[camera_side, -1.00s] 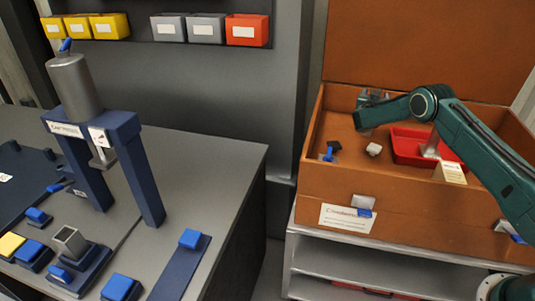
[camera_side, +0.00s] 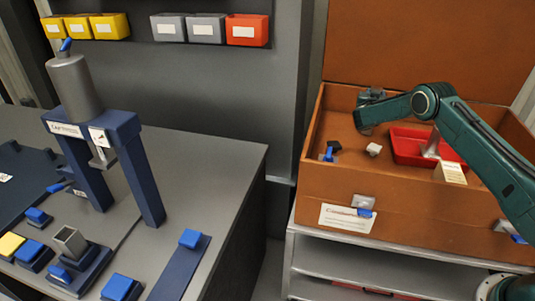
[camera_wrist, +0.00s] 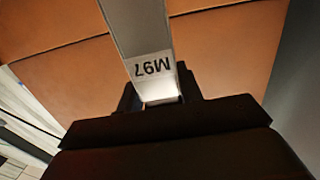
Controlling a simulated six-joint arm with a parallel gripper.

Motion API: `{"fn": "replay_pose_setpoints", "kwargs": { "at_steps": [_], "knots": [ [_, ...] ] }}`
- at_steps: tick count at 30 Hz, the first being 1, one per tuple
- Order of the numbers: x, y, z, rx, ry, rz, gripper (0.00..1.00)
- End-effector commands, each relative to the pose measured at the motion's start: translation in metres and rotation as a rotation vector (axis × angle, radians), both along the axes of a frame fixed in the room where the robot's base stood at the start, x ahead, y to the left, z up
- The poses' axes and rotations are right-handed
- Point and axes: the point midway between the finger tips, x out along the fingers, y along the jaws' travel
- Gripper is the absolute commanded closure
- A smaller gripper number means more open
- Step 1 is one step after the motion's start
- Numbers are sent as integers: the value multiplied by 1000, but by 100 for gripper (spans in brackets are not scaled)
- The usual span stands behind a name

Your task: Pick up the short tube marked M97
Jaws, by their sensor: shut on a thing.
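The short grey tube marked M97 (camera_wrist: 143,35) is in the wrist view, its label reading upside down. My gripper (camera_wrist: 158,98) is shut on the labelled end of the tube, and the tube runs away from the dark jaws to the top edge of the view. In the side view my gripper (camera_side: 371,96) is at the back left of the brown case, in front of its raised lid. The tube cannot be made out there, and its far end is out of the wrist view.
The open brown case (camera_side: 410,205) stands on a grey shelf unit. It holds a red tray (camera_side: 405,148) with a grey piece, a small white block (camera_side: 374,149) and a blue-and-black item (camera_side: 328,153). A grey bench (camera_side: 235,165) with a blue press stands left, across a gap.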

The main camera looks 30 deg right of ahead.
Motion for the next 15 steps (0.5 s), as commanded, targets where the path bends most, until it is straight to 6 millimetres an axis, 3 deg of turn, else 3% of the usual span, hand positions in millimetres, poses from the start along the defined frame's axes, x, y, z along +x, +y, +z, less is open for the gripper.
{"fn": "replay_pose_setpoints", "kwargs": {
  "at_steps": [8,15],
  "knots": [
    [0,0,34,-3,-8,0,100],
    [0,-1,82,-2,-9,-1,100]
  ]
}}
